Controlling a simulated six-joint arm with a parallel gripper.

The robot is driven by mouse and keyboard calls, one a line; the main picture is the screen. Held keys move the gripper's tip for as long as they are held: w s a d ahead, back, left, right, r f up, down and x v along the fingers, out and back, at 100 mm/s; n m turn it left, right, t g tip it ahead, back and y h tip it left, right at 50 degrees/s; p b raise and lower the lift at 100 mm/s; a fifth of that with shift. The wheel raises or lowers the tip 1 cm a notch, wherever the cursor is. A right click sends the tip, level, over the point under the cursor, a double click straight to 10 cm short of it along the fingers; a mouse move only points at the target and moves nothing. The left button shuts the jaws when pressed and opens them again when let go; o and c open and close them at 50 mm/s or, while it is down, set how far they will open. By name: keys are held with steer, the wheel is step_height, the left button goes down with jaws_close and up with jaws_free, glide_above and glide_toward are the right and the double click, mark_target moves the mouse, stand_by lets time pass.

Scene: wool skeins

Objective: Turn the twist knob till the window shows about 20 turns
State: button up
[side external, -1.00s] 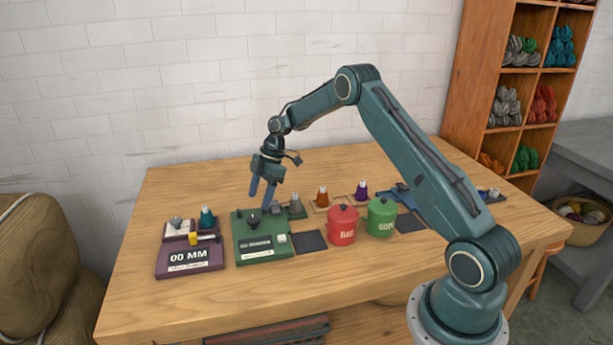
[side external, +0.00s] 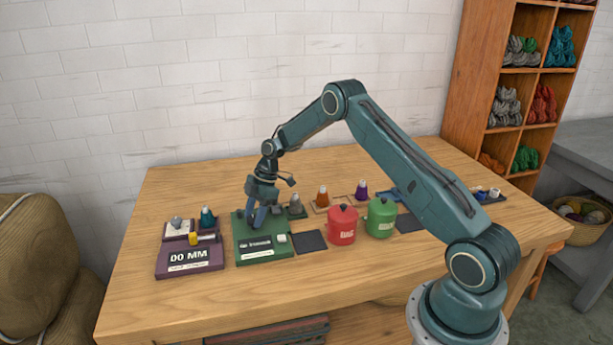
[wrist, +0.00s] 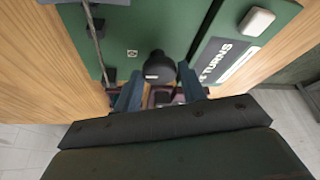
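The green twist device (side external: 264,254) lies on the table, left of the middle, in the side view. Its black knob (wrist: 157,68) shows in the wrist view, between the two blue fingers of my gripper (wrist: 159,84). In the side view my gripper (side external: 255,222) points down over the knob, which the fingers largely hide. The fingers look open, one on each side of the knob; I cannot tell whether they touch it. The dark window (side external: 256,246) is too small to read. The word TURNS shows beside it in the wrist view, along with a pale button (wrist: 257,21).
A purple device (side external: 190,260) reading 00 MM stands to the left. A grey-topped cone stand (side external: 296,206) is close behind right. A dark pad (side external: 310,241), a red canister (side external: 342,226) and a green canister (side external: 381,218) stand to the right. The table front is clear.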

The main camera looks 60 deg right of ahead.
steer(key=c, duration=0.5)
steer(key=shift+m, duration=0.4)
steer(key=m+t, duration=0.1)
steer(key=m, duration=0.1)
steer(key=m+h, duration=0.1)
steer(key=m, duration=0.1)
steer(key=shift+s+a+t, duration=0.1)
steer(key=shift+t, duration=0.3)
steer(key=m, duration=0.2)
steer(key=m+h, duration=0.1)
steer(key=m, duration=0.2)
steer(key=shift+s+a+t+h, duration=0.1)
steer(key=shift+t+h, duration=0.2)
steer(key=shift+t, duration=0.1)
steer(key=m+h, duration=0.1)
steer(key=m, duration=0.1)
steer(key=m+h, duration=0.1)
steer(key=m, duration=0.2)
steer(key=shift+a, duration=0.15)
steer(key=m+h, duration=0.1)
steer(key=m, duration=0.4)
steer(key=shift+a+h, duration=0.1)
steer(key=shift+h, duration=0.3)
steer(key=shift+g, duration=0.3)
